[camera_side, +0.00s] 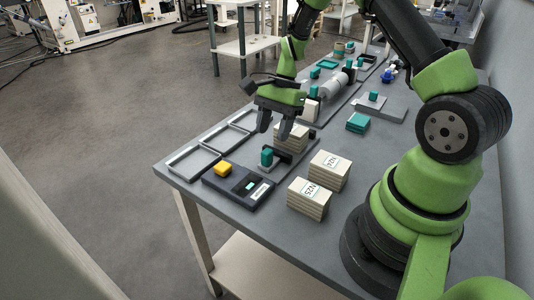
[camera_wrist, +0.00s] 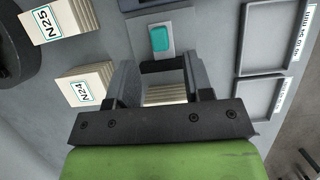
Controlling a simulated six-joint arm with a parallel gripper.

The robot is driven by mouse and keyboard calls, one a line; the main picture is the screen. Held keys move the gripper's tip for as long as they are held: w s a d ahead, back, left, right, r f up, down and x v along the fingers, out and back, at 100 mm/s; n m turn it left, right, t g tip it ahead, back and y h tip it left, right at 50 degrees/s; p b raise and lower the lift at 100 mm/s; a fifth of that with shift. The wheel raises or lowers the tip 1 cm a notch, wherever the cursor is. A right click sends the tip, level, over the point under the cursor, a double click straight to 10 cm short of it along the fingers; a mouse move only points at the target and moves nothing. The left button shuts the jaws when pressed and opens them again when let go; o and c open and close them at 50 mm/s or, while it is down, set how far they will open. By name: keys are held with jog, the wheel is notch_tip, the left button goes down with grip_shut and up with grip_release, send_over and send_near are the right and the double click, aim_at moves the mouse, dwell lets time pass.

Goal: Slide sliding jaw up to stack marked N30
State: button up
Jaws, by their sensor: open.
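The sliding jaw (camera_side: 267,162) with a teal grip is on a grey fixture near the table's front. Its teal grip and pale block show at the top of the wrist view (camera_wrist: 160,40). A paper stack (camera_side: 296,133) stands behind the jaw on the same fixture; its label does not show, so I cannot read N30. In the wrist view the stack (camera_wrist: 165,93) shows between my fingers. My gripper (camera_side: 274,128) is open above the stack and jaw, fingers pointing down; it also shows in the wrist view (camera_wrist: 162,75). Contact with the stack cannot be told.
Stacks marked N24 (camera_side: 330,169) and N25 (camera_side: 309,197) stand to the right of the fixture. A dark device (camera_side: 238,187) with a yellow block (camera_side: 222,169) is in front. Empty trays (camera_side: 194,163) line the left edge. A teal pile (camera_side: 357,122) lies farther back.

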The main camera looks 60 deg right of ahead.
aim_at(268, 150)
jog(key=x, duration=0.6)
jog(key=shift+a+f, duration=0.1)
jog(key=shift+f, duration=0.15)
jog(key=shift+c, duration=0.5)
grip_shut()
jog(key=shift+d, duration=1.6)
jog(key=shift+o, duration=0.5)
grip_release()
